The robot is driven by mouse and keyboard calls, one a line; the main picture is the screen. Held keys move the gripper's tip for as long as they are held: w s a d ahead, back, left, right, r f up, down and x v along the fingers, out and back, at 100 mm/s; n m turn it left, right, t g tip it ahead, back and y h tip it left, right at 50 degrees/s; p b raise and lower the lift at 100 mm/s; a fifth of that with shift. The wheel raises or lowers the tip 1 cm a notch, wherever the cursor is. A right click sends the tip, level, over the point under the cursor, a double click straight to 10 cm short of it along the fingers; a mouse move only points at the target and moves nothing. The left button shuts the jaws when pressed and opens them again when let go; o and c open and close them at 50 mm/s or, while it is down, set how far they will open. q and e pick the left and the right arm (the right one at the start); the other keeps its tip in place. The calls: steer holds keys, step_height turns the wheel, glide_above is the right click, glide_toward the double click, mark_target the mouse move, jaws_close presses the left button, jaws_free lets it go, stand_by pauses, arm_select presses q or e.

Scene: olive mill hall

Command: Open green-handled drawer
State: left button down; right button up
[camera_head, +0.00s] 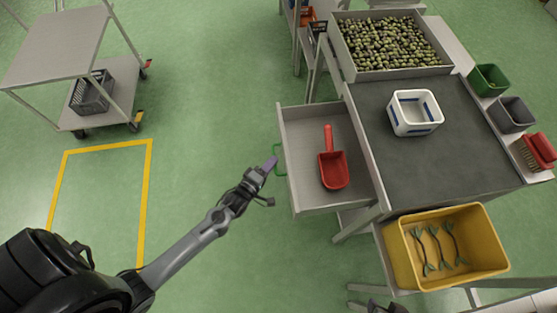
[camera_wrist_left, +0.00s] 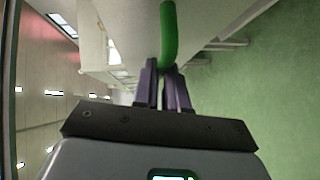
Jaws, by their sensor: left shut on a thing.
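The drawer (camera_head: 308,198) stands pulled out of the left side of the dark-topped table, with a red scoop (camera_head: 333,171) lying inside it. Its green handle (camera_head: 279,160) is on the drawer's left front face. My left gripper (camera_head: 272,163) is at the handle, its purple fingers touching it. In the left wrist view the purple fingers (camera_wrist_left: 166,88) are closed around the green handle bar (camera_wrist_left: 168,35). My right gripper (camera_head: 384,306) shows only in small part at the bottom edge, and its fingers cannot be made out.
A white and blue bin (camera_head: 415,112) stands on the table (camera_head: 462,150). An olive tray (camera_head: 346,60) is at the back, a yellow crate (camera_head: 398,262) at the front. A cart (camera_head: 60,48) is at far left. The green floor left of the drawer is clear.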

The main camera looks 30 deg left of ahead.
arm_select(q)
steer(key=shift+s+f, duration=0.1)
steer(key=c, duration=1.2)
jaws_free()
steer(key=shift+o, duration=0.2)
steer(key=shift+s+a, duration=0.1)
steer(key=s+r+p, duration=0.1)
steer(key=s+p, duration=0.1)
steer(key=s, duration=0.8)
steer(key=shift+s+r, duration=0.25)
steer(key=shift+r, duration=0.05)
steer(key=shift+a, duration=0.1)
